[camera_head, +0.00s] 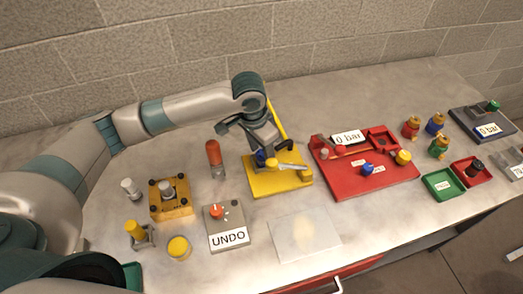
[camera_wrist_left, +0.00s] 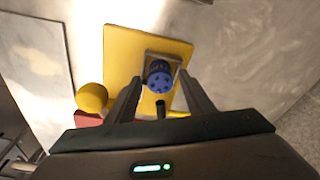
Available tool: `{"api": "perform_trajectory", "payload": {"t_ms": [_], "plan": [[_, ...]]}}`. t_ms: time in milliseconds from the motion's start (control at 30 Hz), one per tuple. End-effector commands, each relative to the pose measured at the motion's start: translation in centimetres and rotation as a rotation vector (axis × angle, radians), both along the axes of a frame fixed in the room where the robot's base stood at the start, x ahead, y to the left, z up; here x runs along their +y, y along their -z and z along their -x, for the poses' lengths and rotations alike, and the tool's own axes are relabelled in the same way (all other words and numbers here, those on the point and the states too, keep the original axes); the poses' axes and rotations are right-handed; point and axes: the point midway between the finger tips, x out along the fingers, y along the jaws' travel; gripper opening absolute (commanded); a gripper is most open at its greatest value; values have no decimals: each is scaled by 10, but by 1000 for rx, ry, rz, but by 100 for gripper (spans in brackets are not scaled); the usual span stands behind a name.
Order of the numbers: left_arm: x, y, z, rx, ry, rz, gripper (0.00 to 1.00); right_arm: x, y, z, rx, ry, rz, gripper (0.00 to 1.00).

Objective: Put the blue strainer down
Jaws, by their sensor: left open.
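The blue strainer (camera_head: 261,159) sits on the yellow board (camera_head: 290,185) in the middle of the table. In the left wrist view the strainer (camera_wrist_left: 159,78) shows its dark-holed blue face over a small grey block on the yellow board (camera_wrist_left: 123,45). My left gripper (camera_head: 257,148) is over the board. It is open, with one finger on each side of the strainer in the wrist view (camera_wrist_left: 160,84), and gaps show between fingers and strainer. The fingers partly hide the strainer in the head view. My right gripper is not in view.
An orange-red cylinder (camera_head: 214,157) stands left of the board, and the red board (camera_head: 345,190) lies right. An UNDO box (camera_head: 226,228) and a pale mat (camera_head: 303,238) are in front. The back table is clear.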

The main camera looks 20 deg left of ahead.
Motion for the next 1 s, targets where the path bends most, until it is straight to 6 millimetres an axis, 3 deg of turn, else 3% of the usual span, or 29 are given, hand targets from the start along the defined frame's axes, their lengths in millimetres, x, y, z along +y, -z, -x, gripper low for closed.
{"api": "perform_trajectory", "payload": {"t_ms": [267, 800, 1000], "plan": [[1, -16, 1, -3, 1, 1, 48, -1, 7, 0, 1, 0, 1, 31], [8, -103, 12, -3, 0, 1, 48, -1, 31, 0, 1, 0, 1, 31], [10, -119, 14, -1, 0, -1, 48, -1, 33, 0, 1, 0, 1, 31]]}}
